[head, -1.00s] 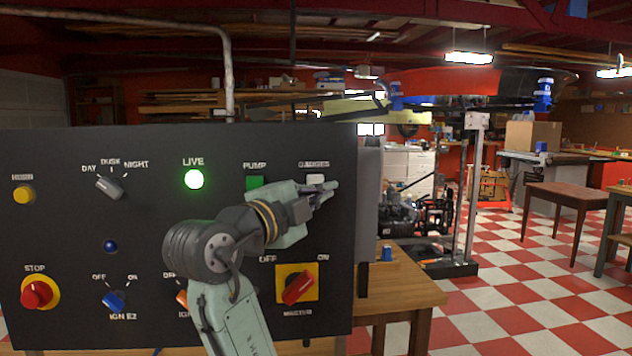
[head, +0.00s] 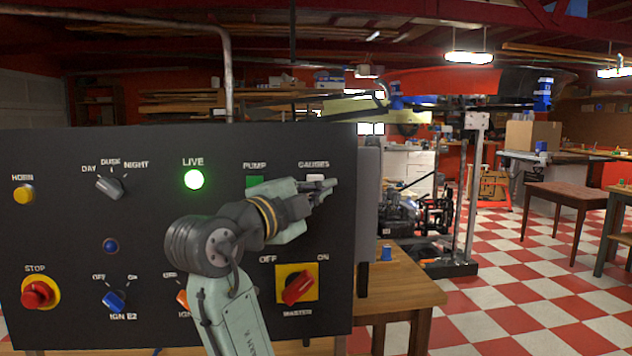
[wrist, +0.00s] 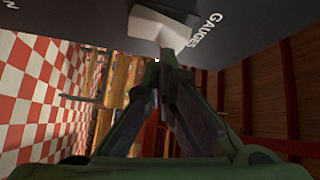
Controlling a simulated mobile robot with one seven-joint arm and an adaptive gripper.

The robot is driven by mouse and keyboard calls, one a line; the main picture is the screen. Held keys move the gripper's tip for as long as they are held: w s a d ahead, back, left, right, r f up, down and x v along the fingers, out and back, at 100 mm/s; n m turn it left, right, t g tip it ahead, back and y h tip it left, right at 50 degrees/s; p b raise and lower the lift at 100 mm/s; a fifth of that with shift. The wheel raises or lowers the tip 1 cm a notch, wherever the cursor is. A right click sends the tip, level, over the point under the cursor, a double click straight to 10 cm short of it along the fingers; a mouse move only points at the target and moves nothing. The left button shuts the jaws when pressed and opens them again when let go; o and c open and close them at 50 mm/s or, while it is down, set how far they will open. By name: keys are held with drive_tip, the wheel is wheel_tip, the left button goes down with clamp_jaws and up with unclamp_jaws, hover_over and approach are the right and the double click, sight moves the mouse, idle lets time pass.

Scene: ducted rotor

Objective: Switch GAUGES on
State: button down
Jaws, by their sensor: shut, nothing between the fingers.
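The white GAUGES switch (head: 315,178) sits at the upper right of the black panel (head: 60,210), under its label. My gripper (head: 332,187) is in front of it and covers its lower part. In the wrist view the white switch (wrist: 160,27) is at the top, beside the GAUGES lettering. My gripper's fingertips (wrist: 168,58) are together, empty, and overlap the switch's lower edge in the picture. I cannot tell whether they touch it. Which way the switch is tipped is not clear.
The green PUMP switch (head: 255,181) is just left, with the lit green LIVE lamp (head: 193,179) further left. The red MASTER knob (head: 298,287) is below, and the IGN E2 knob (head: 114,301) lower left. A wooden table (head: 415,290) stands behind the panel's right edge.

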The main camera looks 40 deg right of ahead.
drive_tip(key=shift+w+d+r, duration=0.2)
drive_tip(key=shift+w, duration=0.15)
idle(0.5)
idle(0.3)
drive_tip(key=shift+s+a+f+b, duration=0.4)
drive_tip(key=shift+s, duration=0.3)
drive_tip(key=shift+s+a+f+b, duration=0.35)
drive_tip(key=shift+s+a+b, duration=0.1)
drive_tip(key=shift+s, duration=0.2)
drive_tip(key=shift+s+a+f+b, duration=0.35)
drive_tip(key=shift+s+b, duration=0.15)
drive_tip(key=shift+s, duration=0.15)
drive_tip(key=shift+s+a+f+b, duration=0.35)
drive_tip(key=shift+s+a+b, duration=0.1)
drive_tip(key=shift+s, duration=0.2)
